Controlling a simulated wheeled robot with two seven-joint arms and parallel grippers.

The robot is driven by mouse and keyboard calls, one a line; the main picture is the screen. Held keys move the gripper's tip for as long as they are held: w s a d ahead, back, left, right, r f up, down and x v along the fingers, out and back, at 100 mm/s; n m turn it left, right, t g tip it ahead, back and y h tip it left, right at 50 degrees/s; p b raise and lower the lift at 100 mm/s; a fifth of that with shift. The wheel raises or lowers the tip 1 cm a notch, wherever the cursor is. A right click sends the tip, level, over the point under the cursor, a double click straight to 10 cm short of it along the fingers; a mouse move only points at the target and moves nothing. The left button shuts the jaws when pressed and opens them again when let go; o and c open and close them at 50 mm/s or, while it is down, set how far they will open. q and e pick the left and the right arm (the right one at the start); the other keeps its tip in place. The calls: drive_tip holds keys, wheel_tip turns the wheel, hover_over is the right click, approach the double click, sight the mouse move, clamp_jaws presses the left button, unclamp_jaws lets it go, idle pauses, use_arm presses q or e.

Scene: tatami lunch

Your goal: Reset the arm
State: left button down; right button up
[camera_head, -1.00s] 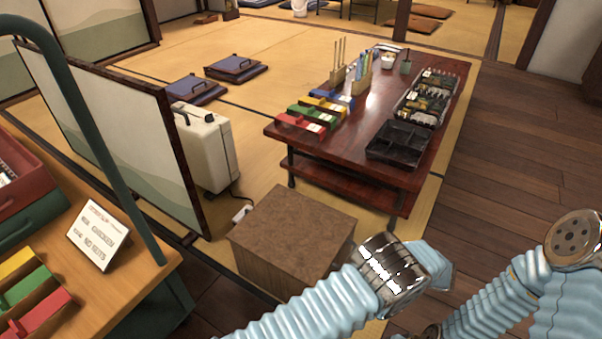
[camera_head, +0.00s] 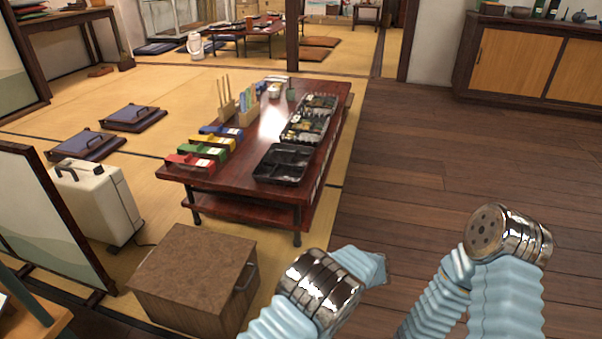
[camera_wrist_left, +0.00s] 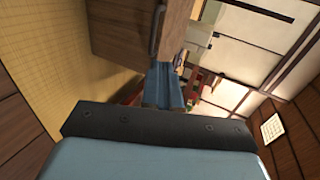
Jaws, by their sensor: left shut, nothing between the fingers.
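My left arm comes in from the bottom of the head view, and its left gripper (camera_head: 378,268) is partly seen past the shiny wrist band. In the left wrist view the blue fingers of the left gripper (camera_wrist_left: 163,84) are shut together with nothing between them. The gripper is in the air to the right of a brown cabinet (camera_head: 195,270), apart from it in the head view. My right arm (camera_head: 505,270) shows at the lower right as a folded, pale blue sleeve with a metal joint; its gripper is out of view.
A low red-brown table (camera_head: 255,140) ahead holds black trays (camera_head: 283,163), coloured boxes (camera_head: 205,150) and stick holders. A white case (camera_head: 100,205) and a folding screen (camera_head: 45,210) stand left. The wooden floor (camera_head: 430,160) at right is open up to a sideboard (camera_head: 530,60).

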use_arm(q)
drive_tip(key=s+a+f+g+h, duration=0.2)
drive_tip(key=s+f+h, duration=0.2)
drive_tip(key=s+f, duration=0.1)
drive_tip(key=s+a+f+g+h, duration=0.2)
drive_tip(key=s+a+f+h, duration=0.1)
drive_tip(key=f, duration=0.4)
drive_tip(key=s+a+f+g+h, duration=0.3)
drive_tip(key=s+f+h, duration=0.2)
drive_tip(key=s+f, duration=0.1)
drive_tip(key=shift+s+a+f, duration=0.1)
drive_tip(key=shift+s+f, duration=0.1)
drive_tip(key=shift+s, duration=0.2)
drive_tip(key=shift+s+a+f, duration=0.1)
drive_tip(key=shift+s+f, duration=0.05)
drive_tip(key=shift+s, duration=0.25)
drive_tip(key=s+n+h, duration=0.1)
drive_tip(key=s+h, duration=0.1)
drive_tip(key=s+n+t+h, duration=0.1)
drive_tip(key=h, duration=0.1)
drive_tip(key=shift+s+d+r, duration=0.15)
drive_tip(key=shift+s, duration=0.2)
wheel_tip(320, 180, up, 19)
drive_tip(key=s+a+n+t+h+p, duration=0.1)
drive_tip(key=s+a+n+t+p, duration=0.1)
drive_tip(key=p, duration=1.5)
drive_tip(key=shift+s+n+t, duration=0.4)
drive_tip(key=shift+t, duration=0.3)
